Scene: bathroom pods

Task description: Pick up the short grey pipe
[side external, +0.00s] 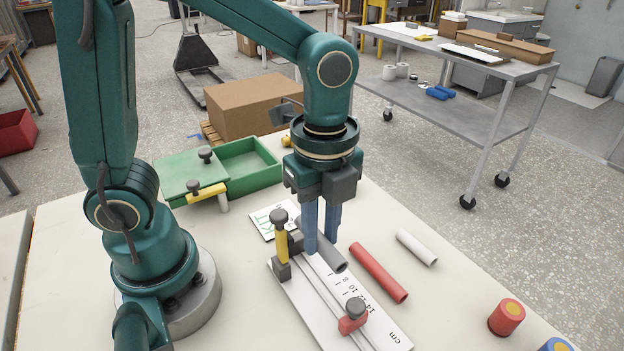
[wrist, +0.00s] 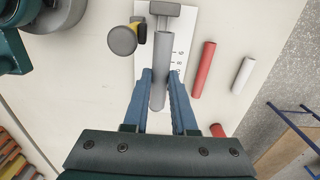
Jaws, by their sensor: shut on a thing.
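A grey pipe (side external: 328,252) lies along the white measuring board, its near end towards the board's middle. My gripper (side external: 321,245) points straight down with its blue fingers on either side of the pipe. In the wrist view the grey pipe (wrist: 160,62) runs between the fingertips (wrist: 160,80), which are shut on it. I cannot tell whether the pipe rests on the board or is just above it.
The measuring board (side external: 302,292) has a yellow-handled clamp (side external: 281,240) and a red slider (side external: 353,318). A red pipe (side external: 378,272) and a white pipe (side external: 416,247) lie to the right. A green box (side external: 245,165) stands behind. A red cylinder (side external: 506,317) is front right.

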